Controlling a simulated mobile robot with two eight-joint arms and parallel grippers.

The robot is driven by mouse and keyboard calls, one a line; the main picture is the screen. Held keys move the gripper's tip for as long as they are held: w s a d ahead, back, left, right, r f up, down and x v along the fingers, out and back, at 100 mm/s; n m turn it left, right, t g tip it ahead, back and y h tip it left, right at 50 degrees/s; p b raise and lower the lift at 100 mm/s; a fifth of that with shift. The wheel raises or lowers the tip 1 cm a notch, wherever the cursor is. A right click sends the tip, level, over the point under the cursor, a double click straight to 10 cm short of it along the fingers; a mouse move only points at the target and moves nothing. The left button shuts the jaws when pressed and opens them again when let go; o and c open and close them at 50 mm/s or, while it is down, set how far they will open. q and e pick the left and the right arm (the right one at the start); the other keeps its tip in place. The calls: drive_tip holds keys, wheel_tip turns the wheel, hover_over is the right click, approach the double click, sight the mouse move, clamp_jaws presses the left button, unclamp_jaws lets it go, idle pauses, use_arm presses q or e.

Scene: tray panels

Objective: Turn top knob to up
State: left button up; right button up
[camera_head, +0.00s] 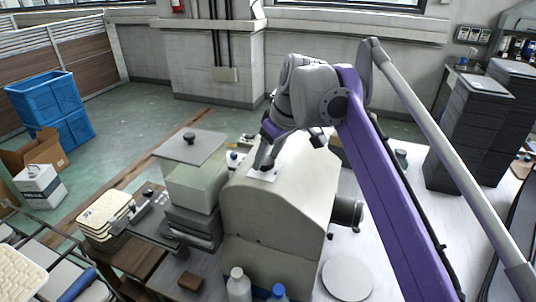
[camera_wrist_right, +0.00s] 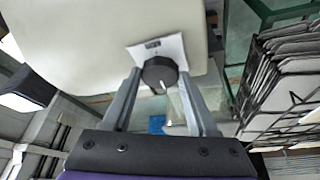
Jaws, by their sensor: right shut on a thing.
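The dark round knob (camera_wrist_right: 159,72) sits on a small white label plate (camera_wrist_right: 170,46) on the cream machine in the right wrist view. A short white mark on the knob points toward the bottom of that picture. My right gripper (camera_wrist_right: 159,76) is shut on the knob, one finger at each side. In the head view the plate (camera_head: 262,175) lies on top of the cream machine (camera_head: 275,215). My right gripper (camera_head: 265,162) reaches down to it and largely hides the knob there. My left gripper is not in view.
A green-grey box (camera_head: 195,187) with a lid stands left of the machine. A white bottle (camera_head: 238,288) and a blue-capped bottle (camera_head: 279,293) stand in front. A round white disc (camera_head: 347,278) lies at right. Dark stacked trays (camera_head: 470,130) stand far right.

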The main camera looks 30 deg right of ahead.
drive_tip(key=o, duration=1.4)
drive_tip(key=v, duration=1)
drive_tip(key=shift+s+r, duration=0.1)
drive_tip(key=shift+r, duration=0.3)
